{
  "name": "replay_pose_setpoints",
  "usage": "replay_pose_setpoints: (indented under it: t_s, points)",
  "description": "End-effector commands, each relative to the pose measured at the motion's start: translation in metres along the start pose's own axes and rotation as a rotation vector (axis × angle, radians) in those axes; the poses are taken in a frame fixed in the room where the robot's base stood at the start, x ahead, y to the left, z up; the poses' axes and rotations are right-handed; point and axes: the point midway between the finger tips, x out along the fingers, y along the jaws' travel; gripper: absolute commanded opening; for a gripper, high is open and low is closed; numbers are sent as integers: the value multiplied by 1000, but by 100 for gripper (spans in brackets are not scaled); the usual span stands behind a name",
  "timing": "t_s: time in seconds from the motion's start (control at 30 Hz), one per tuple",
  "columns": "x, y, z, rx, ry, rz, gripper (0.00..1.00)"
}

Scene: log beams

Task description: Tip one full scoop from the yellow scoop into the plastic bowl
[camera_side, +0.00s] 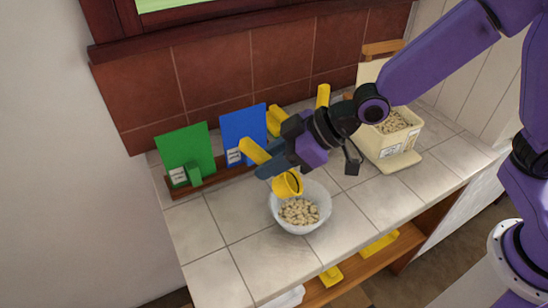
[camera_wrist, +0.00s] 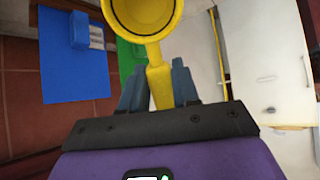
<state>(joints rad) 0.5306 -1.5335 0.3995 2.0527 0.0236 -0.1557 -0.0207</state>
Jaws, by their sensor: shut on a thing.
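The yellow scoop (camera_side: 288,184) is in my gripper (camera_side: 270,165), held by its handle. Its cup is tilted over the back rim of the clear plastic bowl (camera_side: 326,203). Whether cup and rim touch I cannot tell. The bowl stands on the tiled counter with a heap of beige nut-like pieces (camera_side: 299,212) in it. In the wrist view the scoop handle (camera_wrist: 160,90) sits between my two blue-grey fingers, and the round cup opening shows at the top, cut off by the frame. No pieces are visible in the part of the cup that shows.
A cream bin (camera_side: 402,150) with more beige pieces stands at the right, its lid up. A green panel (camera_side: 187,148) and a blue panel (camera_side: 243,128) stand in a wooden rack behind. Other yellow items (camera_side: 323,95) are at the back. The counter's front left is clear.

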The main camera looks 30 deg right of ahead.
Motion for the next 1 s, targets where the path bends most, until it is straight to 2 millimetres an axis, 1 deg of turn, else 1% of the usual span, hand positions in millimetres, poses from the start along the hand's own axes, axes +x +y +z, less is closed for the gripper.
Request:
replay_pose_setpoints:
  t_s: [0.2,0.43,0.67,1.0]
  points:
    - [8,-1,-3,-1,-95,-3,0]
    - [13,-1,-4,-1,-167,-2,0]
    - [18,-1,-3,-2,-225,-2,0]
    - [30,-1,-1,-2,-373,-1,0]
